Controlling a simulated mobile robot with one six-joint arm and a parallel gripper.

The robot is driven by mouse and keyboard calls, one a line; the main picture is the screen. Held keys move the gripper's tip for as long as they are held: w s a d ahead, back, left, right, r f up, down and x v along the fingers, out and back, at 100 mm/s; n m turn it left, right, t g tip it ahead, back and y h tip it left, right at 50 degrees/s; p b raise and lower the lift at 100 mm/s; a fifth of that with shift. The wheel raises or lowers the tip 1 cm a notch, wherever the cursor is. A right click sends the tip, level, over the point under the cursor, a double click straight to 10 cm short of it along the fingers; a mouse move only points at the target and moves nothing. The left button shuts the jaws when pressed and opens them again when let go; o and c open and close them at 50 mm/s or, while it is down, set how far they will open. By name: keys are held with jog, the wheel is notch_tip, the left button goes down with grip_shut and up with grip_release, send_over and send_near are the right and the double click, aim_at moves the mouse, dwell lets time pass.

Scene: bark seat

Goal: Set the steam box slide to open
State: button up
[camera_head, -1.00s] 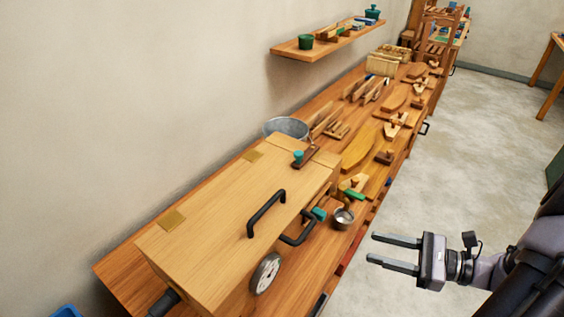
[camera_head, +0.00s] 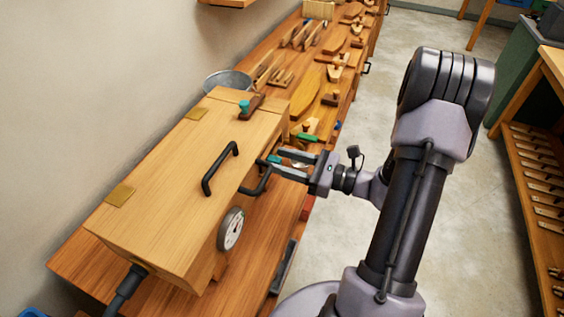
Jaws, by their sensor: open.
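The steam box (camera_head: 175,185) is a long pale wooden box with a black handle on its lid. A dark brown slide piece with a teal knob (camera_head: 245,106) sits on the far end of its top. A second teal knob (camera_head: 274,159) shows at the box's right side, by a black side handle (camera_head: 257,187); I cannot tell which knob belongs to the slide. My gripper (camera_head: 278,163) is open, its fingers pointing left at the second knob. That knob appears between or just behind the fingertips; contact cannot be told. The small metal cup is mostly hidden behind the fingers.
A round dial (camera_head: 231,229) projects from the box's front side. A metal bucket (camera_head: 228,81) stands behind the box's far end. Wooden tools and planes cover the bench (camera_head: 262,262) beyond. The floor (camera_head: 470,215) to the right is clear up to another bench.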

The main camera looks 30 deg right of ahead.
jog(key=shift+w+a, duration=0.2)
grip_shut()
jog(key=shift+d, duration=0.1)
dwell(1.3)
